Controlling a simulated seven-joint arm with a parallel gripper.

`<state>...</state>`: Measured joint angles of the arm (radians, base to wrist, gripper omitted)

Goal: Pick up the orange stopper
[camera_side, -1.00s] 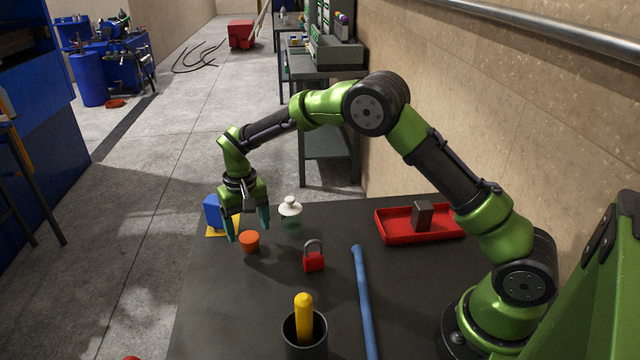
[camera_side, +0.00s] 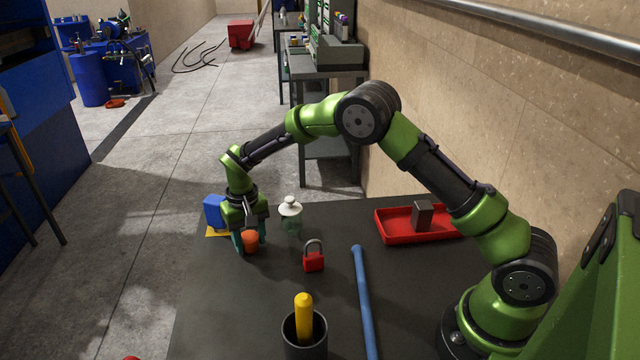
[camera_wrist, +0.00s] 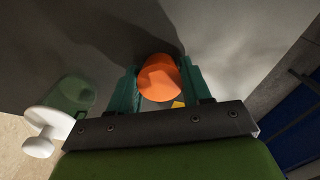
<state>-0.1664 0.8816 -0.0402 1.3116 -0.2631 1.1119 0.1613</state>
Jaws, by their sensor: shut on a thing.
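The orange stopper (camera_side: 250,240) is at the left end of the dark table in the side view. My gripper (camera_side: 249,243) is lowered over it, with its teal fingers on either side. In the wrist view the orange stopper (camera_wrist: 160,78) sits between the two teal fingers of my gripper (camera_wrist: 160,85), which is shut on it. The stopper is at table height in the side view; whether its underside touches the table I cannot tell.
A green glass bottle with a white top (camera_side: 290,215) stands close to the right. A blue block (camera_side: 213,212) on a yellow sheet is just behind left. A red padlock (camera_side: 314,260), blue rod (camera_side: 363,300), dark cup (camera_side: 292,338) and red tray (camera_side: 390,236) stand farther right.

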